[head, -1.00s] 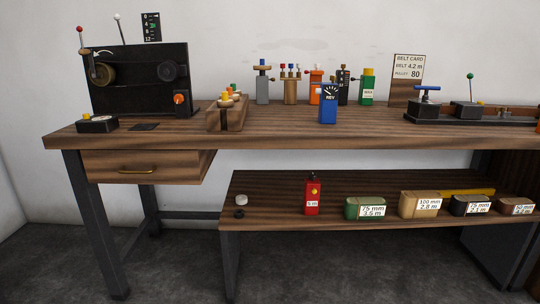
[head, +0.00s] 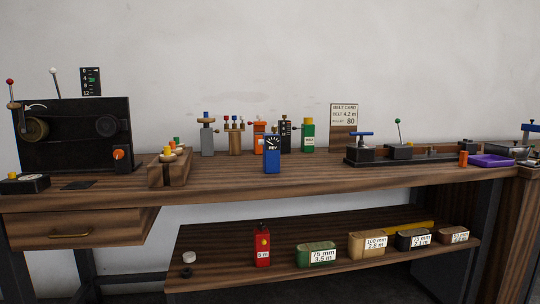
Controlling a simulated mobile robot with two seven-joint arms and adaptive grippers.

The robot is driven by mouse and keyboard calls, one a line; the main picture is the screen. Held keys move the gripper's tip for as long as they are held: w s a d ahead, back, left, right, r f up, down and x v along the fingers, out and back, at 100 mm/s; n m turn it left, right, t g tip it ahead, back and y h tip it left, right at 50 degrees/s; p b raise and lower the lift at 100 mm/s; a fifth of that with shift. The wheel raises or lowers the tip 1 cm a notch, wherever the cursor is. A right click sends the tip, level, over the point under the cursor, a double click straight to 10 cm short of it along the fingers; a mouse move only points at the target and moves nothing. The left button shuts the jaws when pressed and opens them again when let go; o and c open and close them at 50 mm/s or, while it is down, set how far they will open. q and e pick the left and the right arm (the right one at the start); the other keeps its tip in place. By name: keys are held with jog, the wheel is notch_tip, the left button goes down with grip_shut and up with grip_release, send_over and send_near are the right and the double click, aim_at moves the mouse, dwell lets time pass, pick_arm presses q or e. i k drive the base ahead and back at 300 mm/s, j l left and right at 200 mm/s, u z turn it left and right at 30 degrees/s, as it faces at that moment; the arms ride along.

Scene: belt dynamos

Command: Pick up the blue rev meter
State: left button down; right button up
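The blue rev meter (head: 272,157) stands upright on the wooden workbench (head: 230,180), near the middle of the head view. It is a small blue box with a dark dial and the word REV on its front. It stands in front of the orange device (head: 259,131) and hides part of it. Neither of my grippers shows in the head view.
Behind the meter stand a grey post device (head: 207,139), a wooden one (head: 235,139) and a green box (head: 308,134). A black rail fixture (head: 420,160) and purple tray (head: 491,160) are right.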

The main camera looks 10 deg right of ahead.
aim_at(272, 146)
jog(key=i+l, duration=1.15)
jog(key=i, duration=0.05)
